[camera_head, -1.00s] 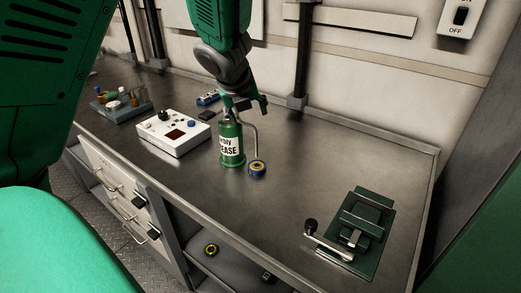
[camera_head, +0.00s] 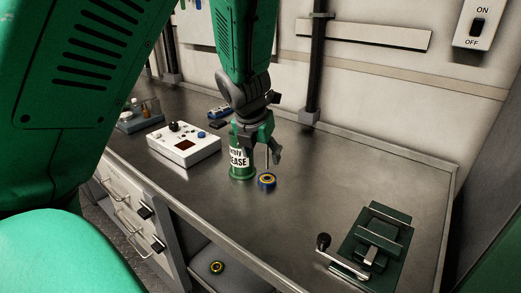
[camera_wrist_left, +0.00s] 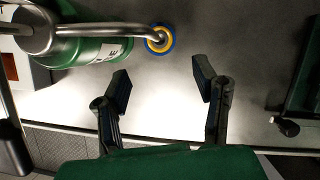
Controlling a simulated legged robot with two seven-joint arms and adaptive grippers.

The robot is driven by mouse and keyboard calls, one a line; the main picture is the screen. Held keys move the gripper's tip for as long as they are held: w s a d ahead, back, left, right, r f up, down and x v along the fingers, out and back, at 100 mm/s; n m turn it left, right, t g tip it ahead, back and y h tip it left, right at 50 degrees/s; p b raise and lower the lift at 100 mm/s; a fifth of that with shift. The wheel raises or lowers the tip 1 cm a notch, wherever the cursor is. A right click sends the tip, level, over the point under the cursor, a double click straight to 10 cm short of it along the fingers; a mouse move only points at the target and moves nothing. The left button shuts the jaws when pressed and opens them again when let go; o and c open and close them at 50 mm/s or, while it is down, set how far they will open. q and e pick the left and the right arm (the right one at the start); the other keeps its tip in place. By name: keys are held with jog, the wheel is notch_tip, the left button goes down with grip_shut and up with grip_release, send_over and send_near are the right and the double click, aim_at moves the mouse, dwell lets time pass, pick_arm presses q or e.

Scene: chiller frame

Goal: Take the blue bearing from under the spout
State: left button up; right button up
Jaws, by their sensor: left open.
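The blue bearing (camera_head: 267,181), a blue ring with a yellow inner ring, is on the bench under the spout tip of the green grease can (camera_head: 241,165). In the left wrist view the bearing (camera_wrist_left: 159,39) is partly covered by the spout (camera_wrist_left: 105,29), beside the can (camera_wrist_left: 85,50). My left gripper (camera_head: 262,150) is above and close to the can and bearing in the head view, and hides the can's top. In the left wrist view my left gripper (camera_wrist_left: 162,80) is open and empty, with the bearing beyond its fingertips. My right gripper is not in view.
A green vise-like fixture (camera_head: 372,245) with a crank is at the bench's right. A white control box (camera_head: 184,146) stands left of the can. Another bearing (camera_head: 216,267) lies on the shelf below. Bench room right of the bearing is clear.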

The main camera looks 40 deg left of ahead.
aim_at(268, 178)
pick_arm(q)
jog(key=b+x, duration=0.3)
jog(key=x, duration=0.8)
jog(key=shift+w+f, duration=0.1)
jog(key=c, duration=1)
